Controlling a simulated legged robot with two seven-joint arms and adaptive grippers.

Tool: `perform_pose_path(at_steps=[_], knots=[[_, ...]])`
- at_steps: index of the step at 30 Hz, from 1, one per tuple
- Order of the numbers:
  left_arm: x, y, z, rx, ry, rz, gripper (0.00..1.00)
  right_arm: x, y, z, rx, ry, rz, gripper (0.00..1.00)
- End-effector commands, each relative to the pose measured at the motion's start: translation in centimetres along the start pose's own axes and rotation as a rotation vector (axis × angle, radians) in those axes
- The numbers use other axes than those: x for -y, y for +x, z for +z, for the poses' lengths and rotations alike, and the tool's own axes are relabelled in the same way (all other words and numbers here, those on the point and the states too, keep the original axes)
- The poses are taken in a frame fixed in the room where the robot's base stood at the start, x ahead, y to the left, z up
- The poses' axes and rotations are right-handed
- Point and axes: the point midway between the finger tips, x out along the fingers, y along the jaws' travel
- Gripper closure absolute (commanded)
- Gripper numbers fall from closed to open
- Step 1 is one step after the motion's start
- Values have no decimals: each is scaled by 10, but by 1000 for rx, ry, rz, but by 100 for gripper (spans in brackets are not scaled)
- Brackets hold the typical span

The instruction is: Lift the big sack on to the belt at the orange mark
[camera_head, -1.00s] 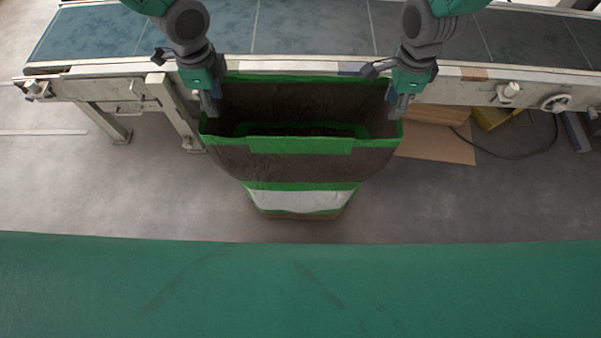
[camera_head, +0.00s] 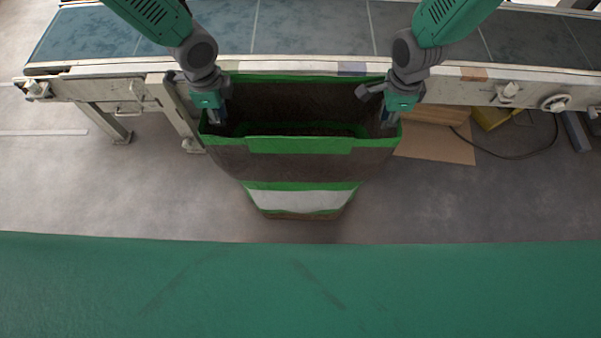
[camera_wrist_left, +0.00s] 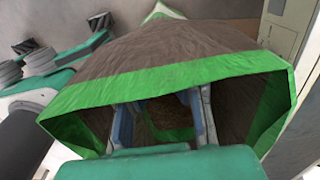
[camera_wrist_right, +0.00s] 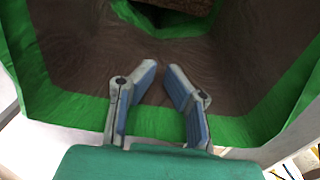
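The big sack (camera_head: 300,163), brown with green bands and a white band, stands upright and open-mouthed in front of the belt (camera_head: 310,28). An orange mark (camera_head: 473,73) is on the belt's front rail, right of the sack. My left gripper (camera_head: 216,118) is at the left end of the sack's mouth; its fingers are apart in the left wrist view (camera_wrist_left: 160,105). My right gripper (camera_head: 387,118) is at the mouth's right end. In the right wrist view (camera_wrist_right: 161,75) its fingers are apart, tips closer together, before the sack's wall. Neither visibly grips the sack.
Cardboard (camera_head: 435,143), a yellow object (camera_head: 492,117) and a black cable lie under the belt at the right. A green surface (camera_head: 300,290) fills the foreground. The floor left of the sack is clear.

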Motion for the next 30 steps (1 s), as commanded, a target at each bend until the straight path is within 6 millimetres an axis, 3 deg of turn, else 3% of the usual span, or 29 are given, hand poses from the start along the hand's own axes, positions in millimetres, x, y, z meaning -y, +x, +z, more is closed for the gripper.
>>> perform_pose_path(at_steps=[14, 30], knots=[[1, -8, 0, -1, 0, -4, 100, 1, -9, 0, 1, 0, -5, 100], [1, -49, 0, -1, 0, -4, 100, 1, -49, 0, 1, 0, -4, 100]])
